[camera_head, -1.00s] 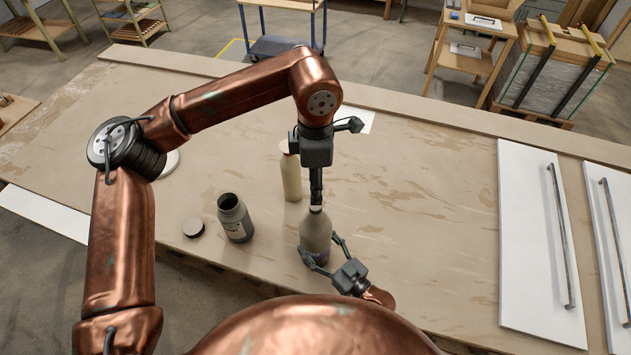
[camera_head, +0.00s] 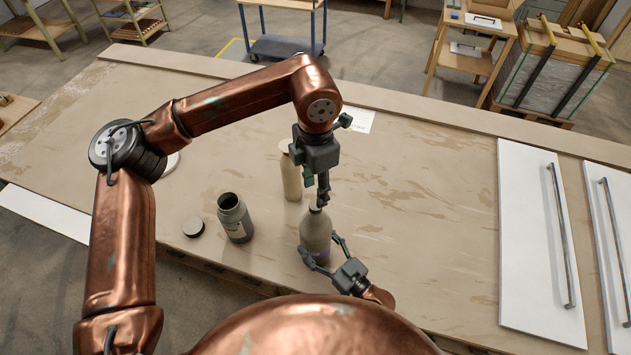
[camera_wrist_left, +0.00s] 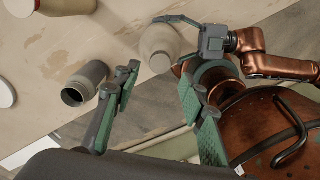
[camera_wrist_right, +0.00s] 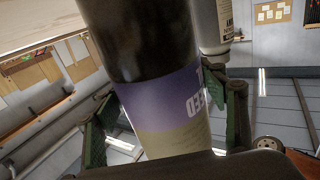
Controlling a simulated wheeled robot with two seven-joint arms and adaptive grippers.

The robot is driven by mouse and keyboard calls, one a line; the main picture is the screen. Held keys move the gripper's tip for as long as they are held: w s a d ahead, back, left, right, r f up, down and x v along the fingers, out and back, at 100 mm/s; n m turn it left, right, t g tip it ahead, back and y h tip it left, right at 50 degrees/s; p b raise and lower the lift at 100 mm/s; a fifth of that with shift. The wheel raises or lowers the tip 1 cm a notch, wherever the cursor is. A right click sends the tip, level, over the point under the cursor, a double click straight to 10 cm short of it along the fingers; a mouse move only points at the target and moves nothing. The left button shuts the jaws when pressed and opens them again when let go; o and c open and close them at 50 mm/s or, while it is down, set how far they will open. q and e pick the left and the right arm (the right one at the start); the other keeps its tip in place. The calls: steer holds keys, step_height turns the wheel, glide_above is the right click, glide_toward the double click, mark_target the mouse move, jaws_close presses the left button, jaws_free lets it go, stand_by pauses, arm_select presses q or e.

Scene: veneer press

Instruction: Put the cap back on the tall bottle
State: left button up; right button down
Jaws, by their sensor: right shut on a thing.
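My left gripper (camera_head: 322,190) is just above the bottle's top, pointing down. In the left wrist view its fingers (camera_wrist_left: 155,110) are spread apart with nothing between them. There the bottle's top (camera_wrist_left: 160,62) shows as a pale round end, which looks like a cap on the neck, though its seating cannot be told.
An open dark grey jar (camera_head: 235,218) stands left of the bottle, with a flat round lid (camera_head: 194,228) beside it. A cream bottle (camera_head: 291,178) stands just behind. White panels with handles (camera_head: 540,240) lie at the right. The table between is clear.

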mark_target(315, 205)
arm_select(q)
steer(key=shift+f, duration=3)
steer(key=shift+c, duration=0.2)
jaws_close()
steer(key=shift+o, duration=1.1)
jaws_free()
step_height(315, 205, up, 12)
